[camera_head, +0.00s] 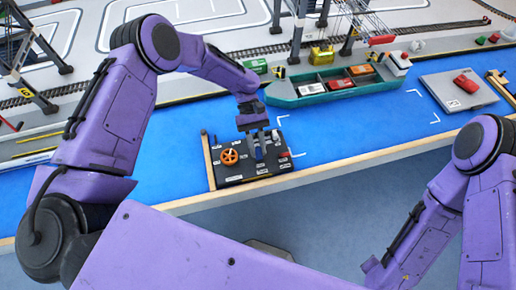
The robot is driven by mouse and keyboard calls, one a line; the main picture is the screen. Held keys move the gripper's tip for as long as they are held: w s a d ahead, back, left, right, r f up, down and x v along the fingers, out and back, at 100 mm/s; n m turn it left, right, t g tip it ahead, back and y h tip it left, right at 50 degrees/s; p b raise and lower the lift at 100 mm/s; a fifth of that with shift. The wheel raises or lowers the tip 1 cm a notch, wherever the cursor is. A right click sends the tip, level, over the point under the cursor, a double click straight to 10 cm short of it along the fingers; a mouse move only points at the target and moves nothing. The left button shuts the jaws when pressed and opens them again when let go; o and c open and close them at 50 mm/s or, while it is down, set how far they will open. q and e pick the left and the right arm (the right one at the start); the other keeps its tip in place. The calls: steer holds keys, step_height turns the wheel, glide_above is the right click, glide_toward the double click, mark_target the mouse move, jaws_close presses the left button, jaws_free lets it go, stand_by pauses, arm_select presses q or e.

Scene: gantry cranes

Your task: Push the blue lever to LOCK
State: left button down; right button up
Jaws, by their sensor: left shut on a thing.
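A black control panel (236,173) with a wooden side strip lies at the front edge of the blue table. It carries an orange handwheel (229,156) and small white labels too small to read. The blue lever (260,153) stands on the panel, right of the handwheel. My left gripper (259,142) reaches down over the panel from above and is shut at the lever. The fingers partly hide the lever, so its exact position is unclear. My right arm is folded at the lower right, and its gripper does not show.
A green ship (290,95) with containers floats behind the panel. Crane legs (30,95) stand at the left. Blue surface is clear on both sides of the panel.

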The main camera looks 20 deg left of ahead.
arm_select(q)
steer(key=shift+a+f+g, duration=0.1)
steer(key=shift+f+g, duration=0.15)
steer(key=shift+g, duration=0.05)
steer(key=shift+h+b, duration=0.3)
steer(key=c, duration=1)
jaws_free()
steer(key=shift+o, duration=0.2)
steer(key=shift+w, duration=0.1)
steer(key=b+v, duration=0.3)
steer(key=v, duration=0.7)
steer(key=shift+w+r, duration=0.15)
steer(key=shift+w, duration=0.15)
steer(key=shift+a, duration=0.1)
